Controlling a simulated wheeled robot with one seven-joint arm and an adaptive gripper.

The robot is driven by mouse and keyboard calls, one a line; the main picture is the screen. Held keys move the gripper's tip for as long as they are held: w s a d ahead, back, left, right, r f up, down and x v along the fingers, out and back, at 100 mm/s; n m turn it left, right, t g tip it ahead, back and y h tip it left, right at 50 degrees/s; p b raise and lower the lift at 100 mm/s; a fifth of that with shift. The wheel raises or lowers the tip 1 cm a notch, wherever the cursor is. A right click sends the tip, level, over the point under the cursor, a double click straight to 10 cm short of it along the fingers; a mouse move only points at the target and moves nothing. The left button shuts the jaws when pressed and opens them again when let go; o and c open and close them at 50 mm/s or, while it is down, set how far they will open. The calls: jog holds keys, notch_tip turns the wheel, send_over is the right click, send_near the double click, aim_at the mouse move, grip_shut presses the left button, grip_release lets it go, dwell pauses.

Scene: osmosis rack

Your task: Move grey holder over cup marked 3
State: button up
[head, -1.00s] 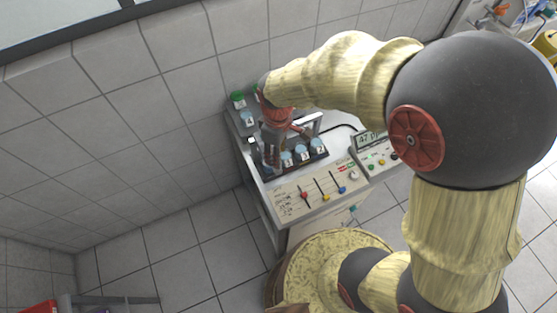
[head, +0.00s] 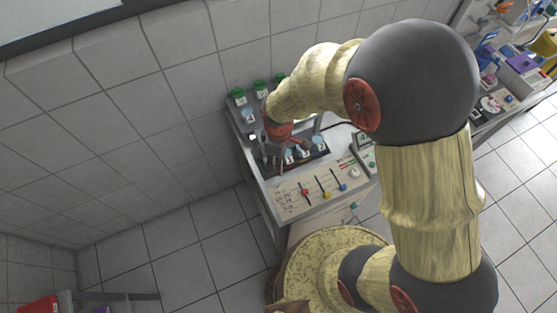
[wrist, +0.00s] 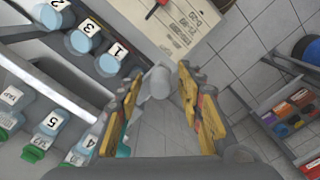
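The cup marked 3 (wrist: 86,38) stands between the cups marked 2 (wrist: 55,15) and 1 (wrist: 109,62) in the dark tray in the wrist view. In the head view this cup row (head: 304,151) is partly behind my gripper. A short grey cylinder, seemingly the end of the grey holder (wrist: 158,82), shows past the cup marked 1, in line with the row. My gripper (wrist: 160,74) is open, one finger on each side of that cylinder, with visible gaps. I cannot tell how deep it sits between the fingers. In the head view my gripper (head: 282,162) is over the tray's left end.
Cups marked 4 (wrist: 35,151) and 5 (wrist: 50,122) and green-capped bottles (head: 239,95) stand at the rack's back. A pale bar (wrist: 50,85) runs beside the tray. The panel with coloured sliders (head: 322,188) lies in front. A wall is close behind.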

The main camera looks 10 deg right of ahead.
jog(key=shift+c, duration=0.4)
grip_shut()
dwell(0.4)
